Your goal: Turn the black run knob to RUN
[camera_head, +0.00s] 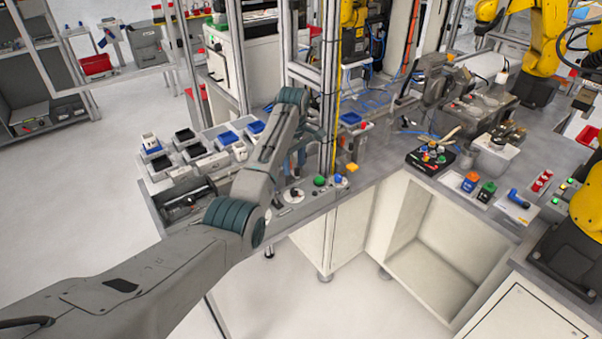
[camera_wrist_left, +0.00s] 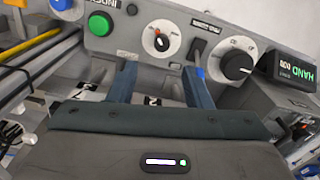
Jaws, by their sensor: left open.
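The control panel (camera_wrist_left: 130,48) fills the upper part of the left wrist view. On it are a large black knob (camera_wrist_left: 237,65) with a white pointer line, and a smaller knob on a white dial (camera_wrist_left: 162,40) with a red mark. I cannot read which label says RUN. My left gripper (camera_wrist_left: 161,72) is open, its two blue fingers apart below the white dial, with nothing between them. The large black knob is right of the right finger. In the head view the gripper is mostly hidden by my arm, near the panel with the green button (camera_head: 320,181).
A green button (camera_wrist_left: 100,24), a small toggle (camera_wrist_left: 198,48) and a display reading HAND (camera_wrist_left: 292,66) are close by. In the head view, a metal post (camera_head: 329,100) stands right beside my arm. Trays with small bins (camera_head: 205,145) lie to the left.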

